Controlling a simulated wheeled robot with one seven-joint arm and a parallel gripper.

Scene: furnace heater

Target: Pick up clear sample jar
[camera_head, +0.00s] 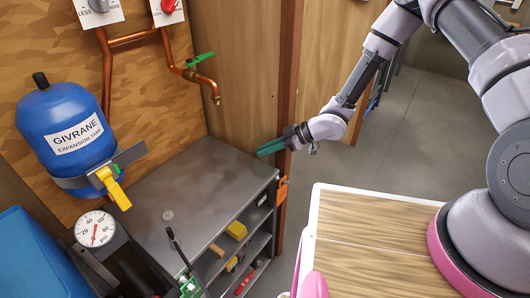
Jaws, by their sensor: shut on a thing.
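My gripper (266,149) reaches in from the right and points left, beside the back right corner of the grey metal bench (205,185). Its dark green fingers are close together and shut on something. What they hold is too small or too clear to make out. A small pale round thing (168,215) shows on the bench top, left of and below my gripper in the picture. It is too faint to tell whether it is a clear jar. I cannot make out the clear sample jar with certainty anywhere.
A brown post (290,80) stands right behind my gripper. A blue expansion tank (66,130), copper pipe (164,60) and pressure gauge (94,229) are at the left. Tools lie on shelves under the bench. Grey floor (400,130) at the right is open.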

